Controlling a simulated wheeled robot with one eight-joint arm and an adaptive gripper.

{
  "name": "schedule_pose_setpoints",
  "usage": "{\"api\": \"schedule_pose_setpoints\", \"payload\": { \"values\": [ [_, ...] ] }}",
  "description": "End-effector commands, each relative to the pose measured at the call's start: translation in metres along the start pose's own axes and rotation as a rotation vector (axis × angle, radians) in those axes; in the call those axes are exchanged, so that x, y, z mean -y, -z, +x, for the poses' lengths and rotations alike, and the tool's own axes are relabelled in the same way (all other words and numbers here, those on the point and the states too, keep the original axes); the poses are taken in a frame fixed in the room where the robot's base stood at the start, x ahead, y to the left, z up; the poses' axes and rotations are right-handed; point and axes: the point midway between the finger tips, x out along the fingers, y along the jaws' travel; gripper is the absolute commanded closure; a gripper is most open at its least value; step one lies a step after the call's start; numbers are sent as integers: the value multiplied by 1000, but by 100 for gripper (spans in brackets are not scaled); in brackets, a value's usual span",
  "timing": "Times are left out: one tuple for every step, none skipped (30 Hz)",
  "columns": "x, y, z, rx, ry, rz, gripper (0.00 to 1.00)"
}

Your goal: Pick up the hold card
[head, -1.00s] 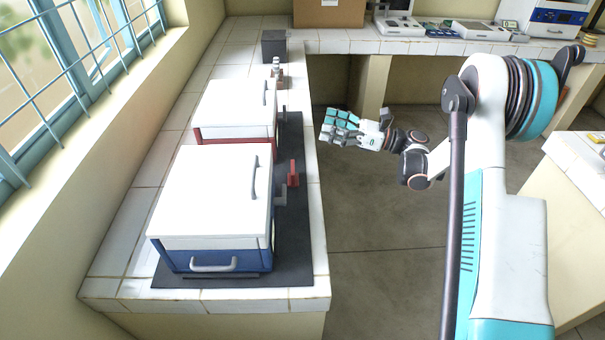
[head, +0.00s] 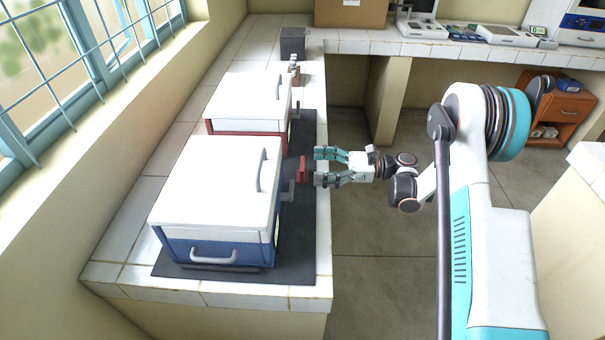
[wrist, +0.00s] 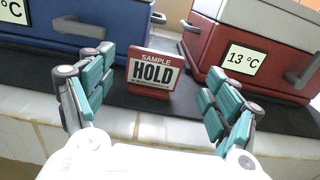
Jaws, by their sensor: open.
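The hold card (wrist: 153,72) is a small red stand with a white panel reading "SAMPLE HOLD". It stands upright on the dark mat (wrist: 125,97), in front of the gap between the blue and red incubators. In the head view the card (head: 303,169) shows as a small red shape near the counter's edge. My gripper (head: 318,167) is open, with its fingertips pointing at the card and close to it. In the wrist view the card appears between the spread teal fingers (wrist: 158,88), a little beyond them. Nothing is between the fingers.
The blue incubator (head: 213,186) stands at the front and the red incubator (head: 247,98) behind it, both with protruding handles. The red one's display (wrist: 244,60) reads 13 °C. The tiled counter edge (head: 323,230) runs below my gripper. Open floor lies to the right.

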Motion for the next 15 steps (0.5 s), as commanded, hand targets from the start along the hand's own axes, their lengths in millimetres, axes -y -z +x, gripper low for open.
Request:
{"api": "schedule_pose_setpoints", "payload": {
  "values": [
    [0,0,2,0,0,0,18],
    [0,0,3,0,0,0,18],
    [-1,0,5,0,0,0,18],
    [-1,0,7,0,-1,0,18],
    [-2,0,9,0,-1,0,18],
    [-2,-1,14,0,-1,0,18],
    [-3,-1,18,0,-1,0,18],
    [-4,-2,22,0,-2,0,18],
    [-6,-2,28,0,-2,0,18],
    [-6,-3,32,0,-2,0,18],
    [-7,-3,37,0,-2,0,18],
    [-6,-3,43,0,-2,0,18],
    [-6,-4,46,0,-2,0,18],
    [-6,-4,49,0,-1,0,18],
    [-6,-4,52,0,0,0,18]
  ]
}}
